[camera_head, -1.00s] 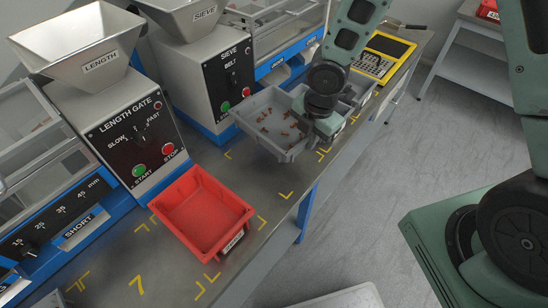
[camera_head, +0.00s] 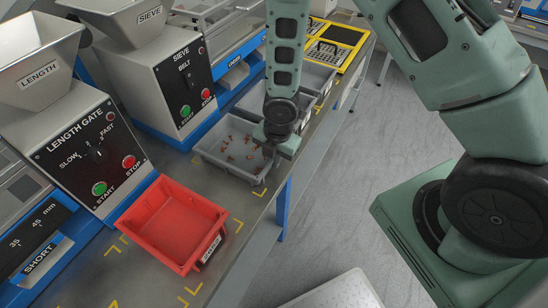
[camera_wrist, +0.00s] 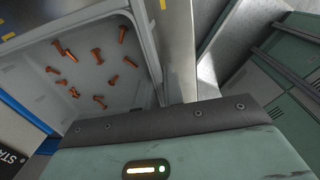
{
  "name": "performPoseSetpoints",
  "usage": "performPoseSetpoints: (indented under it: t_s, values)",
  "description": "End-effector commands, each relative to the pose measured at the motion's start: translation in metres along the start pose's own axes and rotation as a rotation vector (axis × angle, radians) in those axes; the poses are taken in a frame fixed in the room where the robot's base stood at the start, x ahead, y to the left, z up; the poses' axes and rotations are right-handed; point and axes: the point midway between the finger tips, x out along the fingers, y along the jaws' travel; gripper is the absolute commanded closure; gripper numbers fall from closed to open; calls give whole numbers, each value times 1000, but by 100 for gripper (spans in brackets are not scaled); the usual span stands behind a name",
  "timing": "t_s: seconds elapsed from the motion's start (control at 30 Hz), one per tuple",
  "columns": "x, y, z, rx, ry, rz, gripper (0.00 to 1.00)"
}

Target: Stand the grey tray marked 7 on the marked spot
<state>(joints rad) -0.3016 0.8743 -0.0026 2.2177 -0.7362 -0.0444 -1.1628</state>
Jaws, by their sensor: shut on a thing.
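A grey tray (camera_head: 213,151) holding several copper-coloured screws is over the bench, behind the red tray in the head view. My gripper (camera_head: 283,143) is shut on its right-hand wall. The tray's inside, wall and screws also show in the wrist view (camera_wrist: 90,100). No number can be read on it; its label side is hidden by my gripper. I cannot tell whether its base touches the bench. A yellow 7 (camera_head: 113,303) is painted on the bench at the bottom left, mostly cut off by the frame edge.
A red tray (camera_head: 140,222) stands between the grey tray and the yellow 7. The length gate machine (camera_head: 75,165) and sieve machine (camera_head: 165,85) line the left side. More grey trays (camera_head: 310,80) stand behind. Open floor (camera_head: 335,200) lies right of the bench.

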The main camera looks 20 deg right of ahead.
Motion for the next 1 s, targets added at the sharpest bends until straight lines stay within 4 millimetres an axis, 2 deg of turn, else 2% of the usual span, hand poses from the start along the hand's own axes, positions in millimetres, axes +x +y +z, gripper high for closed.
performPoseSetpoints:
  t_s: [0.2,0.3,0.67,0.77,1.0]
  values:
    - [2,0,0,0,0,1,100]
    - [1,0,0,1,0,0,69]
    - [-4,1,0,1,0,1,69]
    - [-15,1,1,3,0,3,69]
    - [-66,1,2,4,-1,5,69]
